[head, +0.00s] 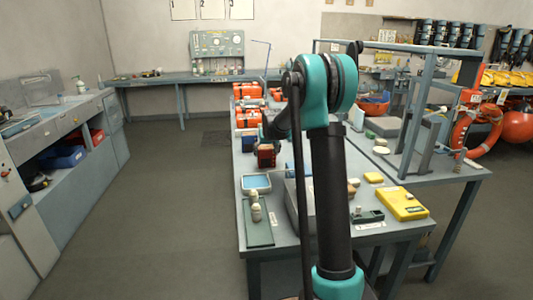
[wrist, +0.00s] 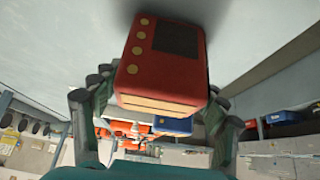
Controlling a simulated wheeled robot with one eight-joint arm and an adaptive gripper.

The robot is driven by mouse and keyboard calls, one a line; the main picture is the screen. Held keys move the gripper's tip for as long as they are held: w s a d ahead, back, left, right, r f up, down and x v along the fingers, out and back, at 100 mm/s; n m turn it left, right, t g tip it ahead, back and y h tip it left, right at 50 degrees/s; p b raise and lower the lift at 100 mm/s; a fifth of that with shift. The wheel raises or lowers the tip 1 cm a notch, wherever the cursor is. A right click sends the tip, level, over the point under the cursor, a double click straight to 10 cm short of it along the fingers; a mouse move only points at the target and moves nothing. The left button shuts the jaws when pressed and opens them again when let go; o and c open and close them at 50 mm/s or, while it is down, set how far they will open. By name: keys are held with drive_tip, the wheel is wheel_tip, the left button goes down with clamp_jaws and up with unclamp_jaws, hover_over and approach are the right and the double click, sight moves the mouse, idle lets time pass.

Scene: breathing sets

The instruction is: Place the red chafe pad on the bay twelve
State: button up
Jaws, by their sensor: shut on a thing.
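A red block (wrist: 165,62) with yellow dots, a dark panel and pale orange bands fills the middle of the wrist view. It is the only red thing at my gripper, and I take it for the red chafe pad. My gripper (wrist: 162,90) has one finger on each side and is shut on it. In the head view the dark red block (head: 266,156) shows at the left side of the long table (head: 285,232). My arm hides much of my gripper there. I cannot tell whether the block touches the tabletop. No marking for bay twelve is readable.
A blue box (head: 248,143) stands just behind the block. A blue-lined tray (head: 256,183), a green tray (head: 259,236) with white bottles and a yellow case (head: 403,203) lie nearer. Orange cases (head: 249,118) stand farther back. A grey frame (head: 411,120) rises at right.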

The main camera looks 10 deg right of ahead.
drive_tip(key=o, duration=1.5)
drive_tip(key=shift+o, duration=0.2)
